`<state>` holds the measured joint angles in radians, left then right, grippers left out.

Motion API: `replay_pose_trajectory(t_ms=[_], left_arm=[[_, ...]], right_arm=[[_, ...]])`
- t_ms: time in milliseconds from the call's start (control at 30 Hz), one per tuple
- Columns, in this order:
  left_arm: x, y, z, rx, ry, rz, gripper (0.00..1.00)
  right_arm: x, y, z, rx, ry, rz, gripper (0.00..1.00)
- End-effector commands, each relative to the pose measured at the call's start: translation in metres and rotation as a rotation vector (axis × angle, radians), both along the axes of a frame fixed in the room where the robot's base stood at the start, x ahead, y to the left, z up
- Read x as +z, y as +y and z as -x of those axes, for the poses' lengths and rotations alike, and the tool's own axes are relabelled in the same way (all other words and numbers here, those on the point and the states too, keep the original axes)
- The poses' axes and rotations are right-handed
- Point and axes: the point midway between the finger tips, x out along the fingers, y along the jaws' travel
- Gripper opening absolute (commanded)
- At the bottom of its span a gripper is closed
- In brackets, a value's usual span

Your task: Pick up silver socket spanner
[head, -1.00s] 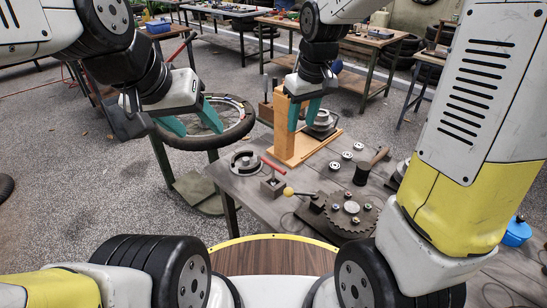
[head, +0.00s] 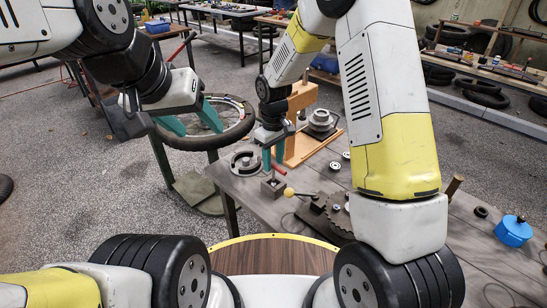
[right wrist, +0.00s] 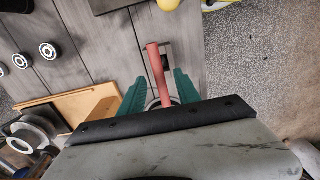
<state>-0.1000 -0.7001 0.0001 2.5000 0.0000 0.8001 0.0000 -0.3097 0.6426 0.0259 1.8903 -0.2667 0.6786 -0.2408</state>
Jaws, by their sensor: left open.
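A red-handled tool (head: 279,171) stands in a small grey block (head: 272,187) on the grey table. I cannot make out a silver socket on it, so I cannot tell if it is the spanner. My right gripper (head: 273,162) is open, pointing down just above the block. In the right wrist view the red handle (right wrist: 157,72) shows between and beyond the parted teal fingers (right wrist: 160,90); contact is not visible. My left gripper (head: 201,128) is open and empty, in front of the wheel (head: 238,131).
A wooden stand (head: 302,95) and a grey round part (head: 320,122) sit behind. A ring-shaped part (head: 243,163) lies left of the block. A yellow-knobbed lever (head: 290,192) and a toothed disc (head: 340,213) are close in front. A blue pot (head: 513,231) stands at right.

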Motion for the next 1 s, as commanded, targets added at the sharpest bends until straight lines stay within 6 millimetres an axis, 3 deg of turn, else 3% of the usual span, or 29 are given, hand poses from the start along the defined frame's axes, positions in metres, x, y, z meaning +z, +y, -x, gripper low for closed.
replay_pose_trajectory(t_ms=[200, 433, 633, 1000], left_arm=[[0.000, 0.000, 0.000, 0.000, 0.000, 0.000, 0.59], [0.000, 0.000, 0.000, 0.000, 0.000, 0.000, 0.59], [0.000, 0.000, 0.000, 0.000, 0.000, 0.000, 0.59], [0.000, 0.000, 0.000, 0.000, 0.000, 0.000, 0.59]], right_arm=[[-0.025, 0.000, 0.001, 0.001, 0.001, 0.001, 0.39], [-0.026, 0.000, 0.000, 0.000, -0.001, 0.001, 0.39], [-0.026, 0.000, 0.000, 0.000, -0.001, 0.001, 0.02], [-0.026, 0.000, 0.000, 0.000, -0.001, 0.001, 0.00]])
